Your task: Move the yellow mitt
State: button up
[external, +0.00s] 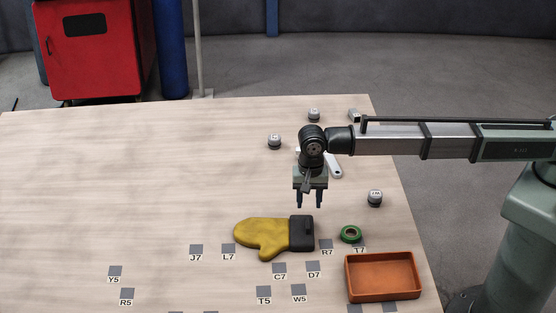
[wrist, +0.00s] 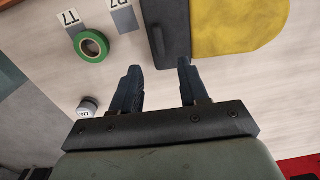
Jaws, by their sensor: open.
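The yellow mitt (external: 262,234) with a black cuff (external: 302,232) lies flat on the wooden table, thumb toward the front. In the wrist view its yellow part (wrist: 232,25) and black cuff (wrist: 172,28) show at the top, cut off by the picture edge. My gripper (external: 310,205) is open and empty, pointing down. In the external view it appears just behind the cuff and above the table. In the wrist view the fingertips (wrist: 158,68) are apart, with the cuff's near end between and beyond them, not visibly touched.
A green tape roll (external: 351,234) and an orange tray (external: 383,278) are right of the mitt. Several grey weights, one here (external: 375,197), stand behind. A white object (external: 335,167) lies behind my gripper. Labelled grey squares mark the front. The table's left side is clear.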

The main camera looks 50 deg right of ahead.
notch_tip(320, 180, up, 6)
jog(key=shift+r, duration=0.15)
dwell(0.6)
